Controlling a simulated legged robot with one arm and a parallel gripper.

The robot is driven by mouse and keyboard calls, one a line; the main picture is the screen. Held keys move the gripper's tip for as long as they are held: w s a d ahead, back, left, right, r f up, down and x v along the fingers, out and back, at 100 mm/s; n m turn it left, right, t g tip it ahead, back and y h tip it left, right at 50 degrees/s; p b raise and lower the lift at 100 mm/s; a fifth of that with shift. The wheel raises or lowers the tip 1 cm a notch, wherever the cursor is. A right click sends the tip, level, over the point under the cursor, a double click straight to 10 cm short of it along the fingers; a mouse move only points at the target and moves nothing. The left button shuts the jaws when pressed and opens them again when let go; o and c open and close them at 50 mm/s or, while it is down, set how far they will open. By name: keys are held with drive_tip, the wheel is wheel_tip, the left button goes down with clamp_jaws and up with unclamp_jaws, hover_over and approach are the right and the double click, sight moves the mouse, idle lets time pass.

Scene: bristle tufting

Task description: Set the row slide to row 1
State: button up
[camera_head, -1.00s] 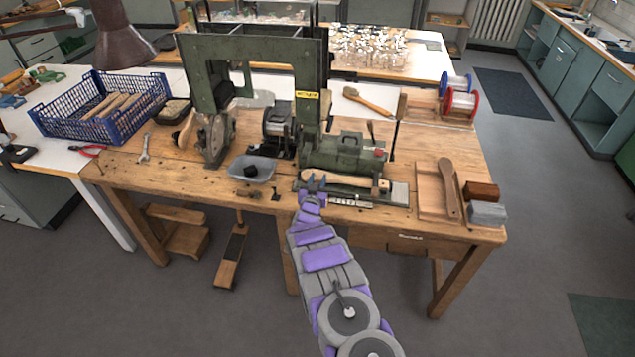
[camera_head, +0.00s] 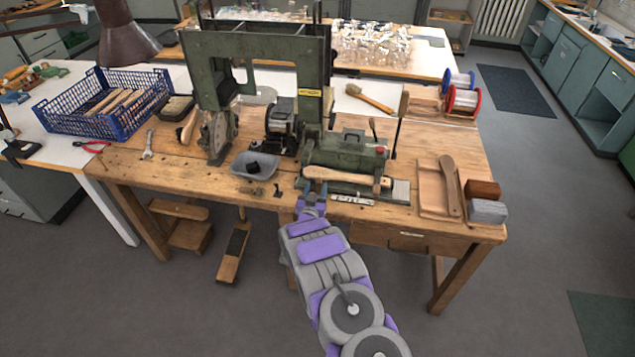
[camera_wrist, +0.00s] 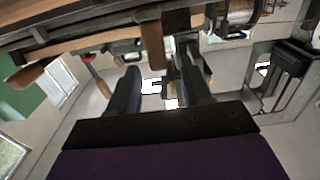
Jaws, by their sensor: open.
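The green tufting machine (camera_head: 345,153) stands on the wooden bench, with a wooden brush back (camera_head: 345,178) lying along its front. A pale marked strip (camera_head: 352,199) runs along the machine's front base; its marks are too small to read. I cannot single out the row slide or tell its row. My gripper (camera_head: 312,190) is at the bench's front edge, by the left end of the brush back. In the wrist view my gripper (camera_wrist: 160,88) has its two dark fingers apart, with a brown upright part (camera_wrist: 153,45) showing beyond the gap. Contact cannot be judged.
A grey tray (camera_head: 255,165) sits left of my gripper. A tall green frame (camera_head: 255,45) rises behind. A wooden board with a paddle-shaped piece (camera_head: 450,185) and two blocks (camera_head: 486,201) lie to the right. Levers (camera_head: 401,115) stand up at the machine's right end.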

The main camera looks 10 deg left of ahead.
drive_tip(key=s+p, duration=0.1)
drive_tip(key=s, duration=1)
drive_tip(key=shift+s+a, duration=0.2)
wheel_tip(320, 180, up, 9)
drive_tip(key=w+d+g+y, duration=0.2)
drive_tip(key=g, duration=0.4)
drive_tip(key=s+d+r+g+y, duration=0.1)
drive_tip(key=s+d+r+g, duration=0.5)
drive_tip(key=s+r, duration=0.45)
drive_tip(key=s+d+r+g, duration=0.2)
drive_tip(key=s+d, duration=0.4)
drive_tip(key=s, duration=0.7)
drive_tip(key=s+d+r+g+h, duration=0.1)
drive_tip(key=s+d+r+g, duration=0.2)
drive_tip(key=s, duration=1)
drive_tip(key=s+d+r+g+h, duration=0.1)
drive_tip(key=s+d+r, duration=0.4)
drive_tip(key=s+d, duration=0.6)
drive_tip(key=shift+s+r+g, duration=0.35)
drive_tip(key=shift+s+g, duration=0.55)
drive_tip(key=shift+s, duration=0.1)
